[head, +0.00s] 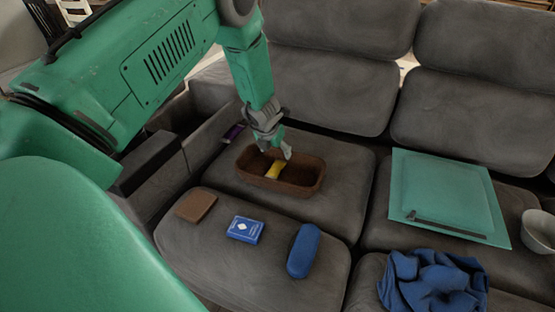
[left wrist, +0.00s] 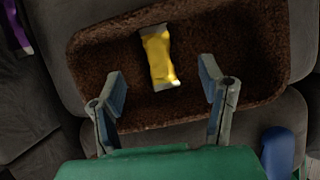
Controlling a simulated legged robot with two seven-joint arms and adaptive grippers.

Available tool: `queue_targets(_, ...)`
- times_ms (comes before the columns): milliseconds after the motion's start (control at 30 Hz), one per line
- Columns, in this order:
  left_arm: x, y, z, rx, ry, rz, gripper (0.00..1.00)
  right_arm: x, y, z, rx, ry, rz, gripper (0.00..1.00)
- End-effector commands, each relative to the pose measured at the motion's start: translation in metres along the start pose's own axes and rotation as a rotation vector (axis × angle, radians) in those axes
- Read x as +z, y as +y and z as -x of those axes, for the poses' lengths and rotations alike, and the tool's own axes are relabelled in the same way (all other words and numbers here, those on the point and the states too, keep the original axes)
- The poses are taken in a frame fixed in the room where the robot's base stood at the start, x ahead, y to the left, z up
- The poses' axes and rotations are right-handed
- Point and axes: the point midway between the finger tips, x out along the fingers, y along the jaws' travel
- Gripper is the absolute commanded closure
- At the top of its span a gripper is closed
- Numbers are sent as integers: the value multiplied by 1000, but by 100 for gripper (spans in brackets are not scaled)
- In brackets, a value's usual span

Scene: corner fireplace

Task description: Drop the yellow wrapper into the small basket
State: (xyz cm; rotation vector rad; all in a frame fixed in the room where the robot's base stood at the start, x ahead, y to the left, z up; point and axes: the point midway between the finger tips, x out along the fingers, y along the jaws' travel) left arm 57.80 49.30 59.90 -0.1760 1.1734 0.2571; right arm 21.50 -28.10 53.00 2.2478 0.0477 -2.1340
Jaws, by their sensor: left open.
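The small brown basket (head: 307,178) stands on the grey sofa seat in the head view, and its rim also shows in the left wrist view (left wrist: 287,50). The yellow wrapper (head: 277,170) lies inside the basket, on its floor; in the left wrist view (left wrist: 158,57) it lies between and beyond my fingertips. My left gripper (head: 276,152) is over the basket, pointing down. Its fingers (left wrist: 165,90) are spread apart with nothing between them, and the wrapper looks clear of both. My right gripper does not show in either view.
A purple wrapper (head: 233,132) lies left of the basket. A brown wallet (head: 196,206), a blue card box (head: 245,230) and a blue case (head: 303,251) lie on the front cushion. At right are a teal panel (head: 447,195), a blue cloth (head: 432,284) and a white bowl (head: 539,231).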

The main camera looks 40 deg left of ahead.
Motion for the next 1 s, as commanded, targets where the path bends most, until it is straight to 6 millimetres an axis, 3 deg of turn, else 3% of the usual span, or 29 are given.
queue_targets(200,2,-1,49,2,-2,-2,37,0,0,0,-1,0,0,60)
queue_targets(400,1,-1,74,3,0,-3,37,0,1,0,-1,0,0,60)
queue_targets(1000,0,0,79,3,2,-5,37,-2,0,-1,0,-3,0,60)
